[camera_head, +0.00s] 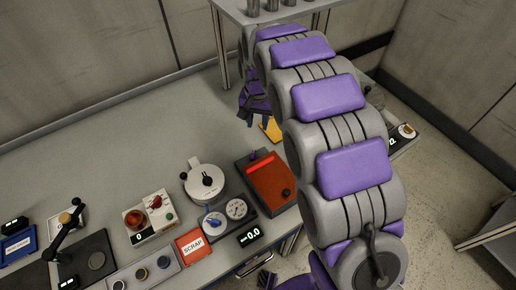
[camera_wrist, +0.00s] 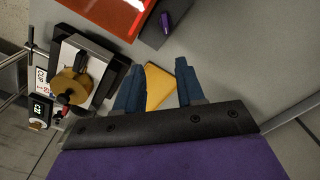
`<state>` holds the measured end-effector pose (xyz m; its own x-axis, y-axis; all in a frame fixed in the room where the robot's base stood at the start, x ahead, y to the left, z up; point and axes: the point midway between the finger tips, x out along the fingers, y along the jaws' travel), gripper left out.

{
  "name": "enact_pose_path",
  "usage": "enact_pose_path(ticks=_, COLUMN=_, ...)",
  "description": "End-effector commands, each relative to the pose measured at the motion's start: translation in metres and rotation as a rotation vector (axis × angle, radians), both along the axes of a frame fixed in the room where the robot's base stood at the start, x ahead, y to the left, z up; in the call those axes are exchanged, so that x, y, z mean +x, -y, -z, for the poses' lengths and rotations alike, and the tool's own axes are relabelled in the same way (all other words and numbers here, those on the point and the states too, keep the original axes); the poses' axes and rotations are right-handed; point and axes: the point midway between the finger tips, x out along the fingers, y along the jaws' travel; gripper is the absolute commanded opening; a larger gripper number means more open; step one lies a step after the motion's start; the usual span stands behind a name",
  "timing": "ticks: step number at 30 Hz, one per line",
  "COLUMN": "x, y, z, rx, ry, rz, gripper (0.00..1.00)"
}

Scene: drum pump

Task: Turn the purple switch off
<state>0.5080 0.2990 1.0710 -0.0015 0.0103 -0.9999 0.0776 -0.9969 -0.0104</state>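The purple switch (camera_wrist: 165,22) is a small purple lever at the top of the wrist view, on a dark grey block (camera_wrist: 153,36) beside an orange-red tray or box. Whether it is on or off is too small to tell. In the head view my gripper (camera_head: 256,118) hangs over the bench, partly hidden by my arm.
A yellow piece (camera_wrist: 160,88) shows between the fingers on the grey bench. A machine with a brass-coloured round part (camera_wrist: 72,86) stands at left in the wrist view. The orange-red box (camera_head: 267,180), gauges (camera_head: 236,209) and a white round device (camera_head: 204,178) stand on the bench.

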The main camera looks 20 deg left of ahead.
Motion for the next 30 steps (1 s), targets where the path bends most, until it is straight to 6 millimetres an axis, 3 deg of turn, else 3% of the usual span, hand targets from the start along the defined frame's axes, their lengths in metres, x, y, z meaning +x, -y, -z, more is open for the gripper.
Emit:
enact_pose_path(ticks=6, x=-0.001, y=-0.003, z=0.048, rx=-0.005, ry=-0.005, rz=-0.002, gripper=0.38)
enact_pose_path(ticks=18, x=-0.001, y=0.006, z=0.119, rx=0.006, ry=-0.001, rz=-0.002, gripper=0.38)
enact_pose_path(ticks=24, x=0.0, y=-0.002, z=0.143, rx=-0.001, ry=0.0, rz=-0.002, gripper=0.38)
enact_pose_path(ticks=30, x=0.0, y=-0.002, z=0.149, rx=-0.001, ry=0.002, rz=-0.002, gripper=0.38)
